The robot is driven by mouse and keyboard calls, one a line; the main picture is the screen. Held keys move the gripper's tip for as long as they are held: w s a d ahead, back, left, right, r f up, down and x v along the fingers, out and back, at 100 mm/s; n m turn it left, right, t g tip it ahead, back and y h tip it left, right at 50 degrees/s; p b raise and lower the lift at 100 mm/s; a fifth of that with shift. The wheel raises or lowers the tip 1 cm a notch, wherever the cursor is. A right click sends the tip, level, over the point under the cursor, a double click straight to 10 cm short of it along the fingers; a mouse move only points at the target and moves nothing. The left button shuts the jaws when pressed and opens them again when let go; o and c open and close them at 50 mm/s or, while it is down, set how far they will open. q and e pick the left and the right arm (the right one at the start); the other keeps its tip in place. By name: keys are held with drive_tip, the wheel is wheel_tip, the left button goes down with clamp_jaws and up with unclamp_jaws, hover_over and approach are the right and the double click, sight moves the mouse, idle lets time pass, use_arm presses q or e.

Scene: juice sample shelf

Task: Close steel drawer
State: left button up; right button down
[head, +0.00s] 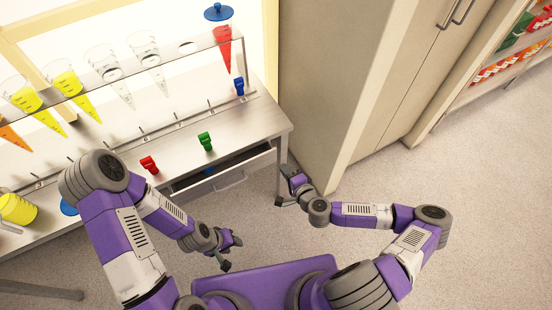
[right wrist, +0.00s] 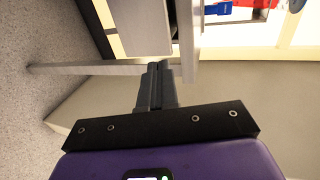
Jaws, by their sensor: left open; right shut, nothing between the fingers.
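The steel drawer (head: 230,182) sits under the right part of the steel table in the head view. It is pulled partly out; its dark inside shows behind the front, with a small blue thing in it. My right gripper (head: 290,176) is shut and empty, to the right of the drawer by the table's right front corner. In the right wrist view its closed fingers (right wrist: 157,82) are in front of a table leg; whether they touch it I cannot tell. My left gripper (head: 232,253) is open and empty, in front of the drawer and apart from it.
The steel table (head: 255,119) carries a green clamp (head: 205,141), a red clamp (head: 149,165) and a blue clamp (head: 239,86). A rack (head: 190,48) holds several cones with coloured liquids. A tall beige cabinet (head: 335,75) stands right of the table. Carpet (head: 440,170) at right is clear.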

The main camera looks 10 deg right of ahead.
sight(272, 152)
drive_tip(key=x, duration=0.2)
drive_tip(key=b+x, duration=0.1)
drive_tip(key=x, duration=0.3)
drive_tip(key=shift+w+r, duration=0.1)
drive_tip(key=shift+r, duration=0.25)
drive_tip(key=shift+w+a, duration=0.2)
drive_tip(key=shift+w, duration=0.35)
drive_tip(key=shift+r, duration=0.1)
